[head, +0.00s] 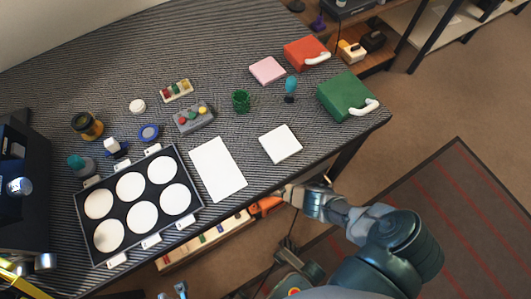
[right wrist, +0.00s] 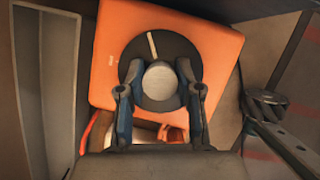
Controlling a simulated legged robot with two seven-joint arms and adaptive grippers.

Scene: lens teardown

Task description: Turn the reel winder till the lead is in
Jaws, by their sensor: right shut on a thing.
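The reel winder is an orange box (right wrist: 205,35) with a dark round dial (right wrist: 133,54) that bears a white line near its top and a pale round knob (right wrist: 160,80) at its centre. In the head view the orange body (head: 265,205) shows at the table's front edge. My right gripper (right wrist: 160,90) is shut on the knob, one finger on each side. It also shows in the head view (head: 284,192). I cannot make out the lead for certain. Small bluish tips at the bottom edge may be my left gripper (head: 174,292), mostly cut off.
A black tray (head: 146,180) with several white discs lies on the striped table, beside white sheets (head: 218,168). A green box (head: 345,97) and a red box (head: 306,53) stand at the right. A shelf (head: 200,242) holding small items is below the front edge.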

